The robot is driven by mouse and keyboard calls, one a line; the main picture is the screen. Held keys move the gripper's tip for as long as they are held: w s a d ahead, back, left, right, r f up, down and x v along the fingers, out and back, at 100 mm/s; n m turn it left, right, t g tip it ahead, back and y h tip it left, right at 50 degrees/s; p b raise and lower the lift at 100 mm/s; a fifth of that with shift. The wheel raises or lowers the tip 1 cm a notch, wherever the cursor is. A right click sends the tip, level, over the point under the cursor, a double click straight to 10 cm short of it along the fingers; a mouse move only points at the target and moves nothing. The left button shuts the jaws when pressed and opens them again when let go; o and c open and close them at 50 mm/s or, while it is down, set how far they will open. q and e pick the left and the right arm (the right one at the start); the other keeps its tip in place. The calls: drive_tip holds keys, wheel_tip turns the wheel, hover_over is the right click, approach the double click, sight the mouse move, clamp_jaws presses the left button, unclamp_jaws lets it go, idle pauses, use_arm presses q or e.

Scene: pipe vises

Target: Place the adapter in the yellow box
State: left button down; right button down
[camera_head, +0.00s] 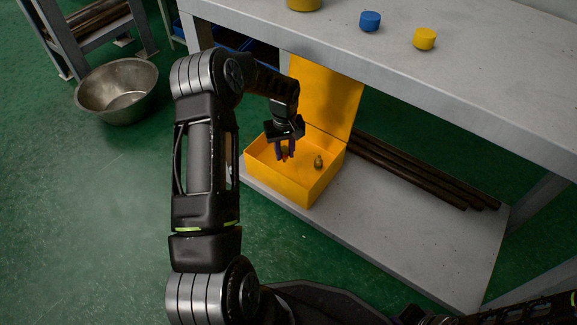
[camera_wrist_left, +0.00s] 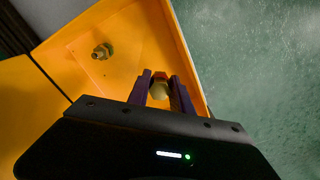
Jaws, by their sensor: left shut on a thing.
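The yellow box (camera_head: 318,187) stands open on the low grey shelf, its lid raised at the back. In the left wrist view its wall (camera_wrist_left: 182,50) runs beside my fingers. My left gripper (camera_head: 285,155) points down inside the box opening. It is shut on a small adapter (camera_wrist_left: 159,88), brass-coloured with a reddish end, held between purple fingers. I cannot tell whether the held adapter touches the box floor. Another brass fitting (camera_head: 318,162) lies on the box floor, to the right of the gripper; it also shows in the left wrist view (camera_wrist_left: 102,51). My right gripper is out of view.
The grey workbench (camera_head: 470,75) above holds a blue cap (camera_head: 370,21) and a yellow cap (camera_head: 424,39). Dark pipes (camera_head: 425,175) lie on the low shelf (camera_head: 400,235) right of the box. A metal bowl (camera_head: 117,91) stands on the green floor.

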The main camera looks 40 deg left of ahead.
sight(285, 161)
use_arm(q)
wheel_tip(285, 161, down, 2)
drive_tip(key=shift+f, duration=0.1)
wheel_tip(285, 161, down, 4)
drive_tip(key=b, duration=0.2)
drive_tip(key=shift+f+b, duration=0.25)
drive_tip(key=shift+b, duration=0.15)
drive_tip(key=shift+f, duration=0.2)
drive_tip(key=shift+f, duration=0.2)
drive_tip(key=c, duration=1.1)
unclamp_jaws()
drive_tip(key=shift+c, duration=0.2)
